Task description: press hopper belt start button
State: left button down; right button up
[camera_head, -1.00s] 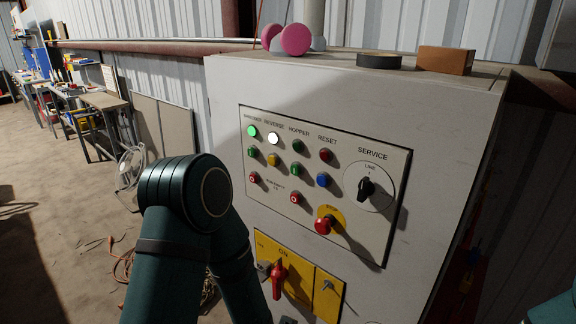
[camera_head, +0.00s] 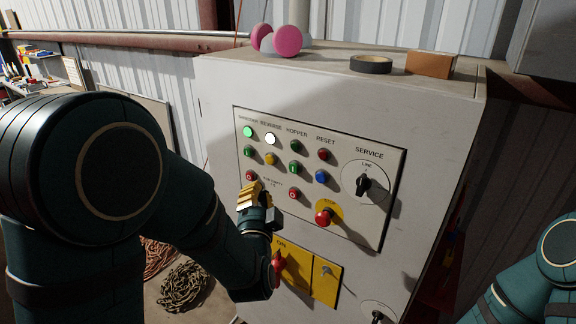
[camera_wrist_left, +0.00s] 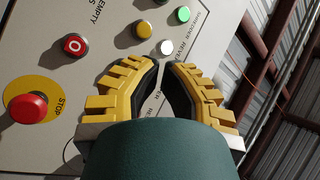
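The control panel (camera_head: 390,200) has a HOPPER column with a dark green lamp at the top, a green start button (camera_head: 294,168) in the middle and a red button (camera_head: 294,193) below. My left gripper (camera_head: 249,190) has yellow fingers and is in front of the panel, left of and below the green button in the head view. In the left wrist view its fingertips (camera_wrist_left: 163,66) are close together with nothing between them, pointing toward the white lamp (camera_wrist_left: 166,47). The hopper start button appears hidden behind a finger there. My right gripper is out of view.
A red stop knob (camera_head: 324,217) on a yellow disc sits low on the panel. The service selector (camera_head: 364,184) is at the right. A yellow switch plate (camera_head: 325,277) is below. Tape (camera_head: 371,64) and a brown block (camera_head: 431,65) lie on the cabinet top.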

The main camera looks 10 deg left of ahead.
aim_at(294, 168)
pick_arm(q)
jog(key=shift+s+a+r, duration=0.15)
jog(key=shift+r, duration=0.6)
jog(key=w+d, duration=0.3)
jog(key=w, duration=0.5)
jog(key=shift+w, duration=0.15)
jog(key=shift+w+d, duration=0.1)
jog(key=shift+w, duration=0.05)
dwell(1.1)
jog(key=shift+w+d, duration=0.1)
jog(key=shift+w, duration=0.15)
jog(key=shift+w+d, duration=0.15)
jog(key=shift+w, duration=0.25)
dwell(0.9)
jog(key=shift+s, duration=0.1)
jog(key=shift+s+a, duration=0.3)
jog(key=shift+s, duration=0.4)
